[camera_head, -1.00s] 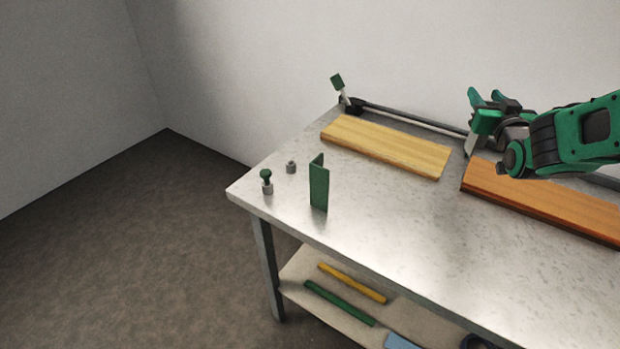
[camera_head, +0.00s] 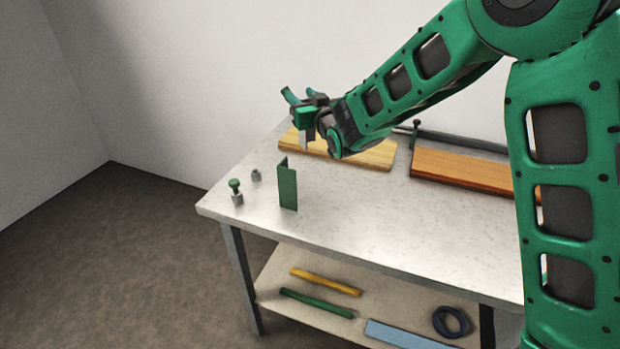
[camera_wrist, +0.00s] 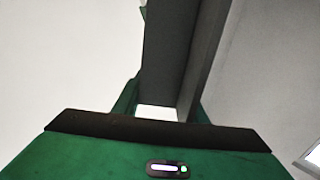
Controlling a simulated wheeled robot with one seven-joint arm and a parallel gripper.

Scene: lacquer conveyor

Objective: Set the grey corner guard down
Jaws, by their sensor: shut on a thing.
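The grey corner guard (camera_wrist: 178,45) is a long angled strip in the wrist view, running up and away between the green fingers of my gripper (camera_wrist: 160,100). In the head view my gripper (camera_head: 304,116) is above the back left part of the workbench, over the pale board, shut on the guard. A short light-grey piece of the guard (camera_head: 304,142) shows below it; the rest is hidden. The guard seems clear of the bench. A green corner guard (camera_head: 288,187) stands upright on the bench in front of my gripper.
The metal workbench (camera_head: 350,215) carries a pale board (camera_head: 375,157), an orange-brown board (camera_head: 455,168), a green-knobbed piece (camera_head: 236,191) and a small grey piece (camera_head: 256,175). The bench's front middle is clear. The lower shelf holds several items.

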